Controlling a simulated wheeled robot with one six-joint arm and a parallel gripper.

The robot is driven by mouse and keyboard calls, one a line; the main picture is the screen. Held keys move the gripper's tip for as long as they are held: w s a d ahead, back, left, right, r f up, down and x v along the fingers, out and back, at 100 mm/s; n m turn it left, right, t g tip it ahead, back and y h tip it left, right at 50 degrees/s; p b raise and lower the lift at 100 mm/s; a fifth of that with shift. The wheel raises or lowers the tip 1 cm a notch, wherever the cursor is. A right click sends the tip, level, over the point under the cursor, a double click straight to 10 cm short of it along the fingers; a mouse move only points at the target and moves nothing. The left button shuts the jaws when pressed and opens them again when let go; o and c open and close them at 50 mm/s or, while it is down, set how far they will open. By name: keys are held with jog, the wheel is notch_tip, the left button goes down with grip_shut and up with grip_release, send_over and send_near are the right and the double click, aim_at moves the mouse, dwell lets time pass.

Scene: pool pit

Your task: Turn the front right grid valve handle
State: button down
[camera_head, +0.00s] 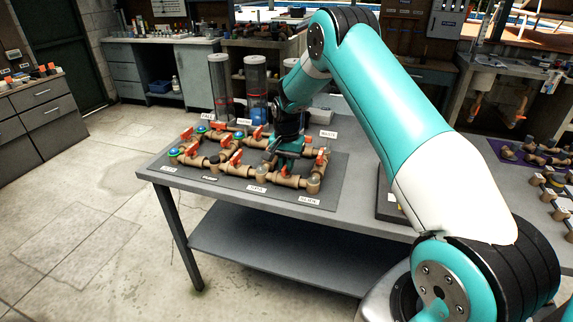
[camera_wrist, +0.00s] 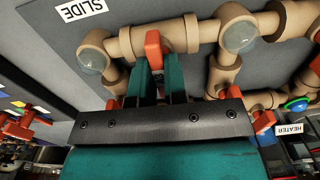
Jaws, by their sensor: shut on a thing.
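The valve grid of tan pipes with red handles lies on a dark grey board (camera_head: 233,179) on the table. The front right grid valve handle (camera_wrist: 153,46) is red and stands on a tan pipe (camera_wrist: 176,35) near the SLIDE label (camera_wrist: 80,8) in the wrist view. In the head view it shows red (camera_head: 281,171) just below my gripper (camera_head: 286,151). In the wrist view my gripper (camera_wrist: 159,68) has its two teal fingers closed on this handle. The fingers hide part of the handle and the valve body.
Another red handle (camera_head: 321,160) stands close on the right. Red handle (camera_head: 235,158) stands to the left. Clear columns (camera_head: 256,86) rise behind the grid. A HEATER label (camera_wrist: 264,123) shows in the wrist view. The floor left of the table is clear.

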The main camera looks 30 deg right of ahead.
dwell(0.3)
jog(key=c, duration=1.2)
grip_release()
jog(key=shift+o, duration=0.2)
notch_tip(320, 180, up, 18)
jog(key=b, duration=0.2)
jog(key=shift+f+b, duration=0.25)
jog(key=shift+b, duration=0.15)
